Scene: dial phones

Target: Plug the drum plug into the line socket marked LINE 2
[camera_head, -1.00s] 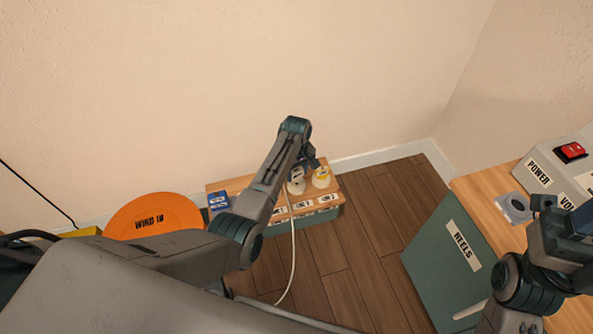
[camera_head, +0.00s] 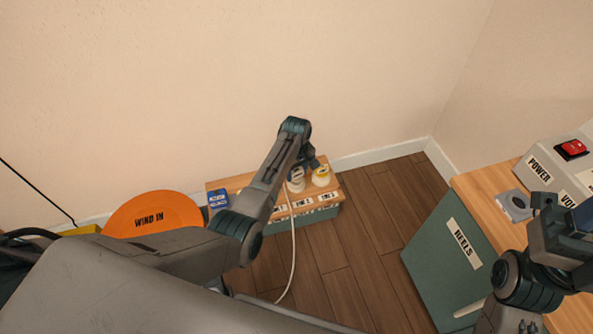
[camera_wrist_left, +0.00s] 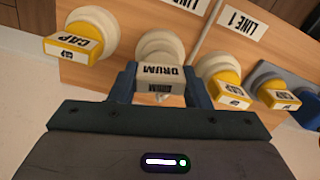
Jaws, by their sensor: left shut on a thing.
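My left gripper (camera_wrist_left: 162,84) is shut on the grey-white drum plug (camera_wrist_left: 160,76), with a blue finger on either side of it. The plug's DRUM label reads upside down in the left wrist view. A round white socket (camera_wrist_left: 160,45) shows right behind the plug; I cannot tell whether the plug touches or enters it. In the head view my left gripper (camera_head: 309,160) is over the low wooden socket board (camera_head: 233,184), its fingertips mostly hidden. The LINE 2 mark cannot be read. My right gripper (camera_head: 542,203) is at the right edge, its jaws unclear.
Yellow caps (camera_wrist_left: 74,48) sit on neighbouring sockets, and a LINE 1 label (camera_wrist_left: 243,22) shows nearby. A white cable (camera_head: 293,250) runs down from the board. An orange WIND IN disc (camera_head: 152,212) stands left. A green REELS cabinet (camera_head: 440,275) stands right; bare floor lies between.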

